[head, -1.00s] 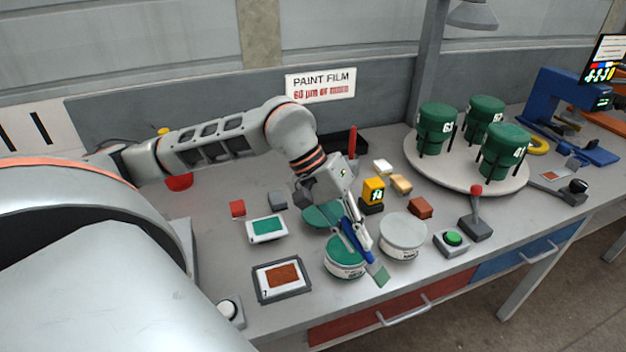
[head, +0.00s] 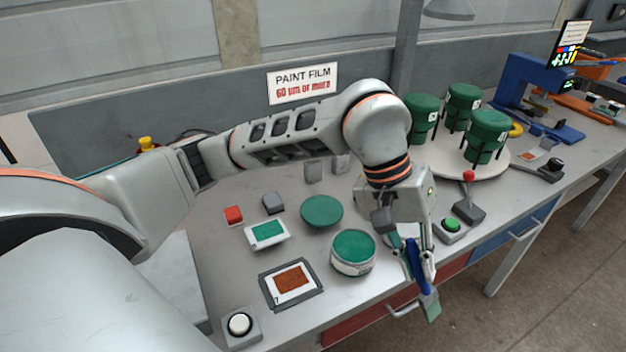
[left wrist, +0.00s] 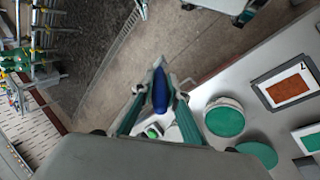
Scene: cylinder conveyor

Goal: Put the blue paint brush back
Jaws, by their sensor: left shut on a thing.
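The blue paint brush (head: 414,260) is held in my left gripper (head: 420,258), which is shut on its handle. The brush points downward, with its green-coated tip (head: 431,306) lowest, near the front edge of the table. The blue handle also shows between the fingers in the left wrist view (left wrist: 160,92). An open tin of green paint (head: 353,250) stands to the left of the gripper. A round green lid or disc (head: 321,211) lies behind the tin. The light grey tin seen earlier is hidden by my gripper and arm. My right gripper is not in view.
A framed brown sample (head: 291,280) and a green sample card (head: 268,233) lie left of the tin. A green button box (head: 451,227) and a red-knobbed lever (head: 469,200) stand to the right. A round turntable (head: 440,163) carries green cylinders behind them.

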